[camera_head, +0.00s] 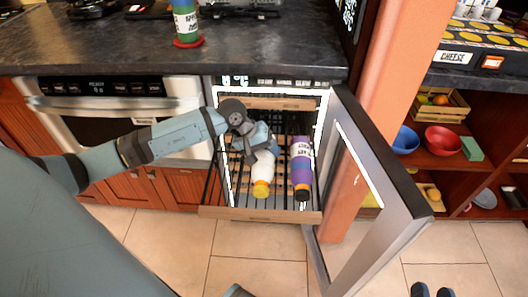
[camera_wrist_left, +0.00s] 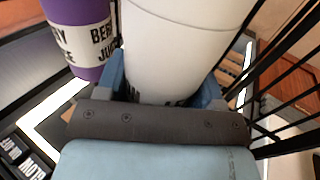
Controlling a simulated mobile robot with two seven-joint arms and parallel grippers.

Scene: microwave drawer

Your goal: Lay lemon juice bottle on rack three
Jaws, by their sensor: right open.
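The lemon juice bottle (camera_head: 263,172) is white with a yellow cap. It lies over the pulled-out wire rack (camera_head: 232,188), cap towards me; I cannot tell if it touches the wires. My left gripper (camera_head: 259,147) is shut on it. In the left wrist view the white bottle (camera_wrist_left: 175,45) fills the space between the blue fingers (camera_wrist_left: 163,90), its label mostly hidden. A purple berry juice bottle (camera_head: 301,167) lies on the rack just to the right, also in the left wrist view (camera_wrist_left: 75,35). My right gripper (camera_head: 432,292) is open and empty at the bottom right, only its tips visible.
The cooler's open glass door (camera_head: 365,195) stands to the right of the rack. A wooden front strip (camera_head: 260,214) edges the rack. Shelves with a blue bowl (camera_head: 405,140) and a red bowl (camera_head: 442,140) are further right. The tiled floor in front is clear.

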